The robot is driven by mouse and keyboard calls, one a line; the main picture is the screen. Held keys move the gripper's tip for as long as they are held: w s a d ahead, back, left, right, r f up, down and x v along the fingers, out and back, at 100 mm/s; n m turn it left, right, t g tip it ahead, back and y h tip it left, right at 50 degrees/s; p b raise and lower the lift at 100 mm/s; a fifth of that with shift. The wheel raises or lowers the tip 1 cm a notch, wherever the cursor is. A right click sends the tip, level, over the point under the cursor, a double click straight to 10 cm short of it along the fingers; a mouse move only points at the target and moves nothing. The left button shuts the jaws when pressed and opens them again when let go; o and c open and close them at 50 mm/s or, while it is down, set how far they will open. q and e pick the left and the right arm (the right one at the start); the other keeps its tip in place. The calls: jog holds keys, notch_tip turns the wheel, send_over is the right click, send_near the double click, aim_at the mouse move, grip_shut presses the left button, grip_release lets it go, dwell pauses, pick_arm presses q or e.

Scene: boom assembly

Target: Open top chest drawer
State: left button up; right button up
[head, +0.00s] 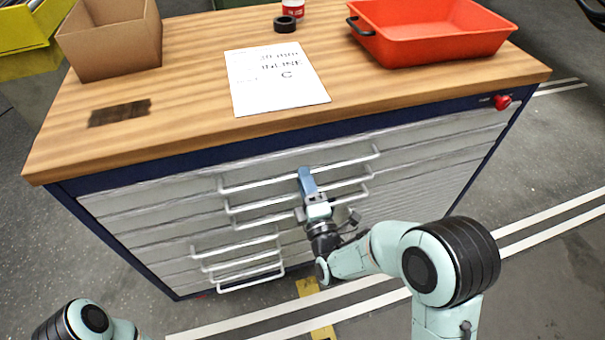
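The chest is a workbench cabinet with a wooden top (180,120) and several light grey drawers in a dark blue frame. The top drawer (150,192) looks shut and has a long white bar handle (255,184). My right gripper (306,176) reaches up from below, with its blue tip at the middle of this top handle. The tip covers a short part of the bar. I cannot tell whether the fingers are closed around it. My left gripper is out of view; only part of my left arm shows at the bottom left.
More bar handles (245,250) sit below on the drawer front. A red lock knob (502,102) is at the upper right. A cardboard box (112,42), paper sheet (275,80), black tape roll (285,23) and orange tray (432,52) rest on top. Floor in front is clear.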

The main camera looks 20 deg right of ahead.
jog(key=shift+w+r, duration=0.2)
jog(key=shift+w, duration=0.9)
grip_shut()
